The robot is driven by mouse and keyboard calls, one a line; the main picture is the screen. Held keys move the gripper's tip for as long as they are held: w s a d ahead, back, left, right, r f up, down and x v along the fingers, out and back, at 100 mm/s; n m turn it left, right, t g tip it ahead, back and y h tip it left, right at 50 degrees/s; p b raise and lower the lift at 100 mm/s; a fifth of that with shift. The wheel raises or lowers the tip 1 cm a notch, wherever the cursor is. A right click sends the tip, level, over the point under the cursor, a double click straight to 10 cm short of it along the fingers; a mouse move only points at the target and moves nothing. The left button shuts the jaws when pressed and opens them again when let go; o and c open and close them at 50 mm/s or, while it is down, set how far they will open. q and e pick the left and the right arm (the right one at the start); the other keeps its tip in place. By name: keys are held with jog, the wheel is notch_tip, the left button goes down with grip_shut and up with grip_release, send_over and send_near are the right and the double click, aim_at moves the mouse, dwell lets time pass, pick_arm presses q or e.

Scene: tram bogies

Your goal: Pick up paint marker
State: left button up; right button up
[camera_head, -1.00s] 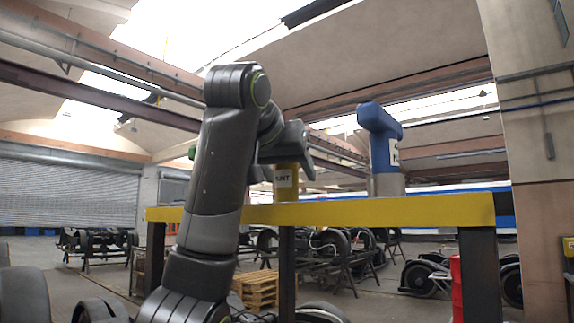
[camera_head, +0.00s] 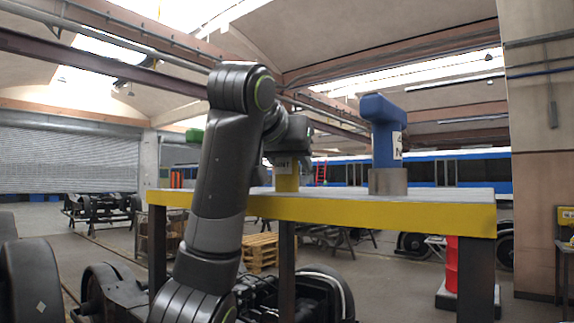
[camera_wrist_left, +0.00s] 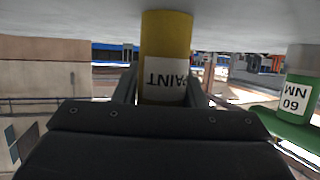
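The paint marker (camera_head: 287,180) is a yellow cylinder with a white label reading PAINT, upright on the yellow-edged table (camera_head: 330,208). It also shows in the left wrist view (camera_wrist_left: 165,50), where the picture is upside down. My left gripper (camera_head: 288,158) is at the marker, partly covering its upper part in the head view. In the left wrist view its two fingers (camera_wrist_left: 163,85) lie one on each side of the marker, seemingly open with narrow gaps. Contact is not clearly visible. My right gripper is not in view.
A blue tool (camera_head: 385,140) on a grey base stands upright on the table to the right. A green tool (camera_wrist_left: 296,90) labelled 60 NM stands near the marker in the left wrist view. The tabletop between marker and blue tool is clear. Pallets (camera_head: 261,252) lie behind the table.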

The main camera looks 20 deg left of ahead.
pick_arm(q)
jog(key=c, duration=0.5)
jog(key=shift+r, duration=0.1)
